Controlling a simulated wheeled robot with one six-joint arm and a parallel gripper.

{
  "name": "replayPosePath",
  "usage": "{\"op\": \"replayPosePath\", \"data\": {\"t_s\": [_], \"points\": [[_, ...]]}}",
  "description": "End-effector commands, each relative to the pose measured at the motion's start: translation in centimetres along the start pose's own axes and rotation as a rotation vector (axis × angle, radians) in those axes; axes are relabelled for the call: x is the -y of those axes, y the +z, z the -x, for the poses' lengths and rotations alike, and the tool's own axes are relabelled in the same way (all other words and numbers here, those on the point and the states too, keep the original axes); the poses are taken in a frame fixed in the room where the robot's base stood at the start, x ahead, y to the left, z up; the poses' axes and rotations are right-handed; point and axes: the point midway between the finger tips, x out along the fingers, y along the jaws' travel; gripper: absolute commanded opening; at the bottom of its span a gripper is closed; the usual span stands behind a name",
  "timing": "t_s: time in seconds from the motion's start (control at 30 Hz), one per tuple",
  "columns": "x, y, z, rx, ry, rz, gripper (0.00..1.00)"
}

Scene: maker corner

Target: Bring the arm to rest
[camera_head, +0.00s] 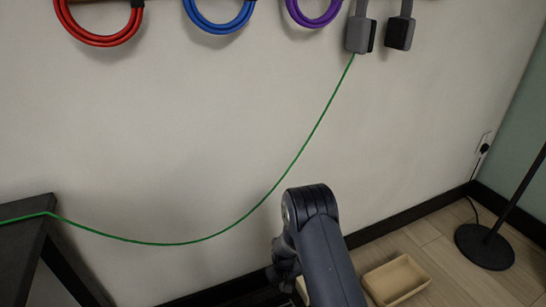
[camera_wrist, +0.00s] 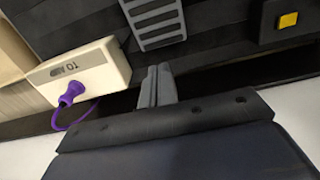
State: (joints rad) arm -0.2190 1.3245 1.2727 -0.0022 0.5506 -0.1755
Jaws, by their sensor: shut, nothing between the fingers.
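My gripper (camera_wrist: 157,88) shows in the wrist view with its two grey fingers together and nothing between them. It is just right of a cream box with a purple plug and below a grey ribbed plate, apart from or near them; the exact gap is unclear. In the head view my arm rises from the bottom edge, right of centre, in front of the pale wall. The gripper itself cannot be made out there.
A green cable (camera_head: 283,183) hangs slackly from a grey clip (camera_head: 361,34) to a dark table (camera_head: 22,240). Coiled cables hang above. A beige tray (camera_head: 397,281) and lamp base (camera_head: 485,247) stand right. The wrist view shows the cream box (camera_wrist: 112,67), ribbed plate (camera_wrist: 155,22) and yellow button (camera_wrist: 288,20).

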Motion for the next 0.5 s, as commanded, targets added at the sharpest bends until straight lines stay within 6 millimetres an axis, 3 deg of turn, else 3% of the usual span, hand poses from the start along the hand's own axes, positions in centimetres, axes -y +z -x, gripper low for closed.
{"op": "replayPosePath", "data": {"t_s": [0.23, 0.5], "points": [[0.0, 0.0, -1.2, 0.0, 0.0, 0.0, 0.0], [0.0, 0.0, -6.2, 0.001, 0.0, 0.0, 0.0]]}}
